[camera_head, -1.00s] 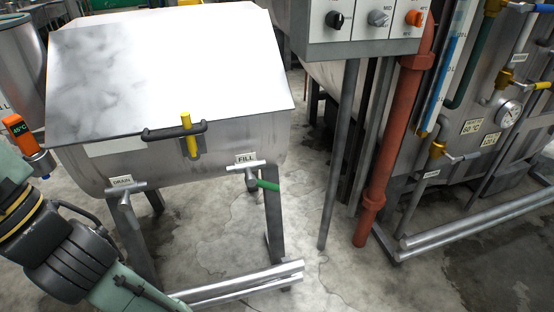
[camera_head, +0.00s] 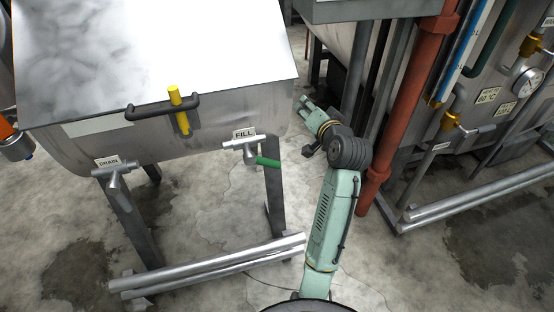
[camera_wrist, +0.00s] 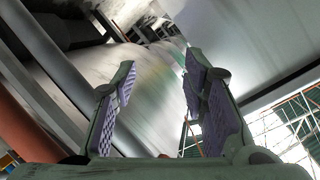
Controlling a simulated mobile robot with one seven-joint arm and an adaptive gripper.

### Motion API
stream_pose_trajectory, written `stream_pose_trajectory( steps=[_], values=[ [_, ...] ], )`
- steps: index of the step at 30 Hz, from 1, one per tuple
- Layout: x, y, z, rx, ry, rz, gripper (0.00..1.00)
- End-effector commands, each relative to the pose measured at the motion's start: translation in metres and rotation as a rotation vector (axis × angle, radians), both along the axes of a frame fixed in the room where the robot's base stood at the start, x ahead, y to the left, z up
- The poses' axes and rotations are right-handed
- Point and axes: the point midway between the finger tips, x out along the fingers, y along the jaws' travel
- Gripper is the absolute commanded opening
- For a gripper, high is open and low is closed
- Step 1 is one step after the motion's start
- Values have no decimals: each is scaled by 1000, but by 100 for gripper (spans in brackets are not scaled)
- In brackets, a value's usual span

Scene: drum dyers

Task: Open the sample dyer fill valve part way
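The sample dyer (camera_head: 90,150) is a steel tub with a sloping bright lid, at the left of the head view. Its fill valve (camera_head: 247,147) sits at the lower right of the tub's front, below a FILL label (camera_head: 244,133). The valve's green lever (camera_head: 268,161) points right and slightly down. My gripper (camera_head: 304,101) is to the right of the lever and higher in the picture, apart from it. In the wrist view my gripper (camera_wrist: 158,65) shows two purple-padded fingers spread apart with nothing between them. The valve is not clearly seen there.
A drain valve (camera_head: 115,172) is at the tub's lower left. A black lid handle (camera_head: 160,108) with a yellow latch (camera_head: 178,105) is on the front. A red pipe (camera_head: 405,100) stands right of my arm. Steel floor rails (camera_head: 205,265) run below the tub.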

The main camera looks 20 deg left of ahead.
Motion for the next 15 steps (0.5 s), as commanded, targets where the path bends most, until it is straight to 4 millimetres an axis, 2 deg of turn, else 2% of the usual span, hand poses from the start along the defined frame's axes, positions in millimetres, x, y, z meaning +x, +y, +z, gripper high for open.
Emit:
stream_pose_trajectory(
  steps=[1,3,6,9,12,15],
  values=[
    [-2,-1,-27,94,122,29,40],
    [-12,2,-61,253,311,81,40],
    [-36,4,-99,501,604,165,40],
    [-67,-1,-118,734,873,255,40],
    [-92,-10,-123,912,1074,341,40],
    [-110,-21,-122,1025,1201,407,40]
  ],
)
